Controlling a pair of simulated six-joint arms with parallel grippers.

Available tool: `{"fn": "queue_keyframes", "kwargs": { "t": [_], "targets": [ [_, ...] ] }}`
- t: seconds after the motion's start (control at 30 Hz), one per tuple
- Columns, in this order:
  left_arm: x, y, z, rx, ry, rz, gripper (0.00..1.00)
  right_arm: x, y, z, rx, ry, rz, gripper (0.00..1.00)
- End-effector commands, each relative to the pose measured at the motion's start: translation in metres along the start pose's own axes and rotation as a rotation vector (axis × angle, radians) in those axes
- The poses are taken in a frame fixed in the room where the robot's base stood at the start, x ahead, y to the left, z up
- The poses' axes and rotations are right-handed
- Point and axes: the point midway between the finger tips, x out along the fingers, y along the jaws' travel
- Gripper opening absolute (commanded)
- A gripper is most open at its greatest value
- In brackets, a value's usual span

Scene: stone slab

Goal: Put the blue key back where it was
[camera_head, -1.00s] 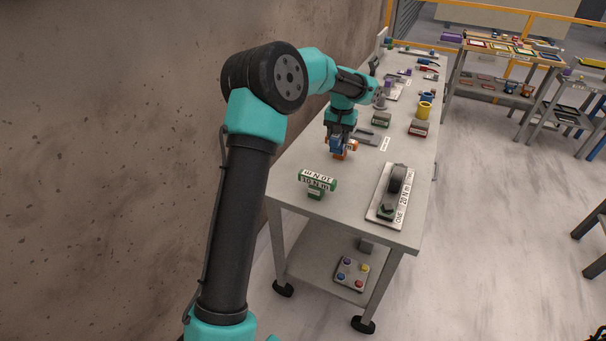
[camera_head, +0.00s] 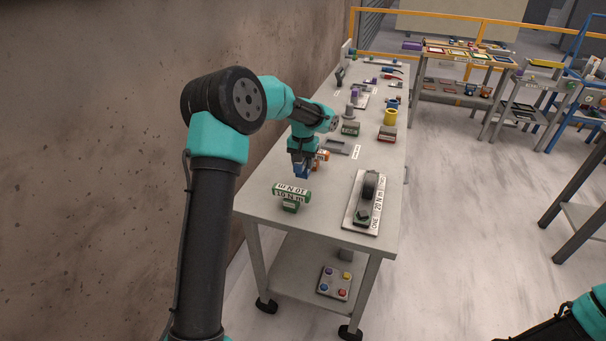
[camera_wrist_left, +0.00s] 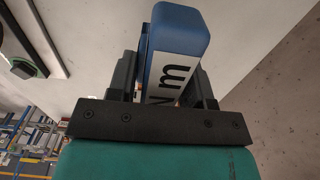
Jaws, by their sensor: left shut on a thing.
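The blue key (camera_head: 302,173) is in my left gripper (camera_head: 301,166), above the left part of the table. In the left wrist view the blue key (camera_wrist_left: 180,28) is a rounded blue block with a white "N m" label, between the fingers of my left gripper (camera_wrist_left: 165,82). Its lower end is hidden by the gripper. My right gripper is out of view.
A plate (camera_head: 354,216) with a dark wheel and a "20 N m" label lies at the front right. A wall borders the table's left.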

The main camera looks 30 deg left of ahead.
Motion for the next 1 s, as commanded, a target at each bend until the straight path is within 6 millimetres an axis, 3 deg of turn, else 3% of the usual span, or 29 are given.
{"fn": "queue_keyframes", "kwargs": {
  "t": [0.3,0.67,1.0],
  "targets": [
    [0.003,0.000,0.000,0.000,0.001,0.000,0.04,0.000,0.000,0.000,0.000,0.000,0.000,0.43],
    [0.048,0.000,0.000,0.000,0.000,0.000,0.04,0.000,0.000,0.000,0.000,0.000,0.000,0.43],
    [0.050,0.000,0.000,0.000,0.001,0.000,0.04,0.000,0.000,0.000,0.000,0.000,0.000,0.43]
  ]
}}
